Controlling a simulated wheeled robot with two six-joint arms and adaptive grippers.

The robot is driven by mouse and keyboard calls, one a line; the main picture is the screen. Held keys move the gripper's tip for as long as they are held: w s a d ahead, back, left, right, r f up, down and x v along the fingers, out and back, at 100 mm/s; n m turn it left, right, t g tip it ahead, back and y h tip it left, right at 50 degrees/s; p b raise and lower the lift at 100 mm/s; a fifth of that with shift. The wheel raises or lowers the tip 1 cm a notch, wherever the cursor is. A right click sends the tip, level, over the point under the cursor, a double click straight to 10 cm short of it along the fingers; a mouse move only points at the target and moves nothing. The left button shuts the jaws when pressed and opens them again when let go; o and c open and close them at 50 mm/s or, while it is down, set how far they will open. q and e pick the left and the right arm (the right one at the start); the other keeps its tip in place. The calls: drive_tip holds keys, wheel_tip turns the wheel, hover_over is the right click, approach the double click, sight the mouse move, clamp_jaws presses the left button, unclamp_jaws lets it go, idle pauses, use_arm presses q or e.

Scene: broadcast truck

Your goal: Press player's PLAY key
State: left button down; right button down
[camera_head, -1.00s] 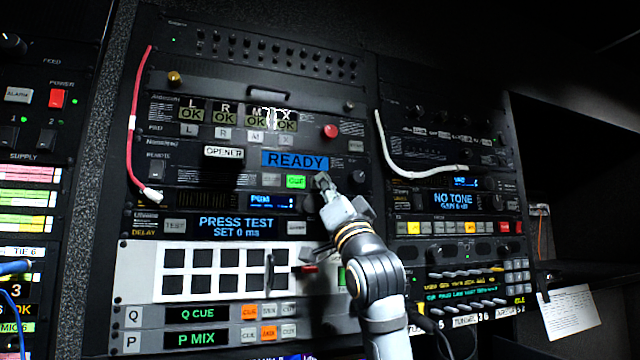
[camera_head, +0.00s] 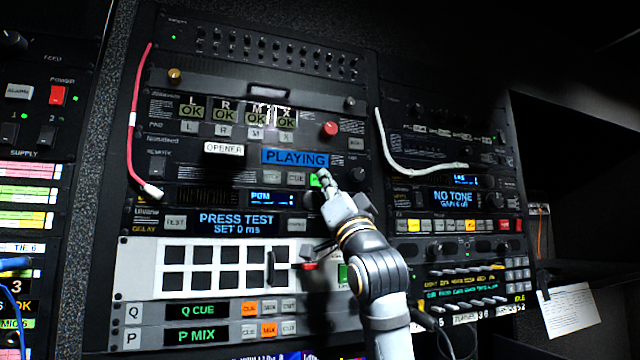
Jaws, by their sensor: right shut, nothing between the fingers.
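The player (camera_head: 225,168) is a dark rack unit with a white "OPENER" label and a blue display (camera_head: 295,159) that reads "PLAYING". Below the display is a row of small keys. The CUE key (camera_head: 296,177) is unlit grey. The key to its right, taken as the PLAY key (camera_head: 316,181), glows green and is partly covered by my gripper. My right gripper (camera_head: 325,176) is shut and empty, its tips at the green key; whether they touch it I cannot tell. My left gripper is not in view.
A red round button (camera_head: 330,129) sits above the display. A white cable (camera_head: 390,150) hangs on the right rack and a red cable (camera_head: 131,120) on the left. A white key panel (camera_head: 143,268) lies below. A paper note (camera_head: 570,312) hangs at right.

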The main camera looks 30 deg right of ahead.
drive_tip(key=shift+s, duration=0.25)
drive_tip(key=s+b, duration=0.1)
drive_tip(key=s, duration=0.1)
drive_tip(key=s+a+b, duration=0.1)
drive_tip(key=s, duration=0.1)
drive_tip(key=shift+s+a, duration=0.15)
drive_tip(key=shift+s, duration=0.25)
idle(0.8)
